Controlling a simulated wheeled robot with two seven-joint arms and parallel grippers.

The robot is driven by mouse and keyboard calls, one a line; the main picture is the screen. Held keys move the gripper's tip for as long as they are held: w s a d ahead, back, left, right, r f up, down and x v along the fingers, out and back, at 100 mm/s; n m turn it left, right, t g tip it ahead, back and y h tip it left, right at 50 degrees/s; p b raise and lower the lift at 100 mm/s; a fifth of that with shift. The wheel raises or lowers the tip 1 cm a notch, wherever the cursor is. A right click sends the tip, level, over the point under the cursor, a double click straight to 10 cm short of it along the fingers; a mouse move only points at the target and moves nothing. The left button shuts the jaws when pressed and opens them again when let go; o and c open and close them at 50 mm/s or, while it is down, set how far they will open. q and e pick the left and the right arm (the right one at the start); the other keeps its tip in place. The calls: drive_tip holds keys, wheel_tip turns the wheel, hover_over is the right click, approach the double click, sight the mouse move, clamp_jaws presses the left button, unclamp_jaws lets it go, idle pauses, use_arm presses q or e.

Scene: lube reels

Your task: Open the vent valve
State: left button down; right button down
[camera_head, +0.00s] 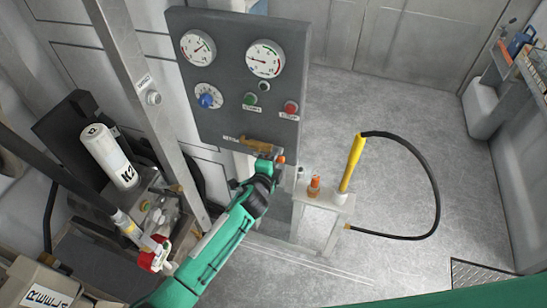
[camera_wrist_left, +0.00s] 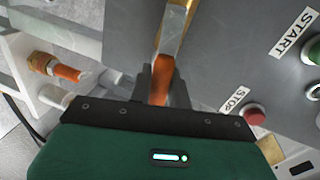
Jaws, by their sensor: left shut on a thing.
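A brass valve (camera_head: 258,145) sits on the lower edge of the dark grey control panel (camera_head: 240,115). Its small label is too small to read surely. My left gripper (camera_head: 272,160) reaches up to it from below, and an orange tip shows at its right side. In the left wrist view, the gripper (camera_wrist_left: 160,88) is shut on the orange grip of the valve handle (camera_wrist_left: 163,85). The bare metal part of the handle (camera_wrist_left: 174,30) runs up out of the fingers. My right gripper is not in view.
The panel carries two gauges (camera_head: 265,59), a blue knob (camera_head: 208,96), a green button (camera_head: 250,98) and a red stop button (camera_head: 291,108). The stop button (camera_wrist_left: 252,114) is close right of the fingers. A yellow tool (camera_head: 352,163) with a black hose stands on a small bench at right.

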use_arm(q)
drive_tip(key=shift+f+m+b, duration=0.3)
drive_tip(key=shift+f+m, duration=0.2)
drive_tip(key=shift+m, duration=0.1)
drive_tip(key=shift+f, duration=0.1)
drive_tip(key=c, duration=1.4)
unclamp_jaws()
drive_tip(key=shift+o, duration=0.2)
drive_tip(key=shift+s, duration=0.15)
drive_tip(key=b+v, duration=0.1)
drive_tip(key=v, duration=1.2)
drive_tip(key=shift+s+b, duration=0.3)
drive_tip(key=shift+b, duration=0.1)
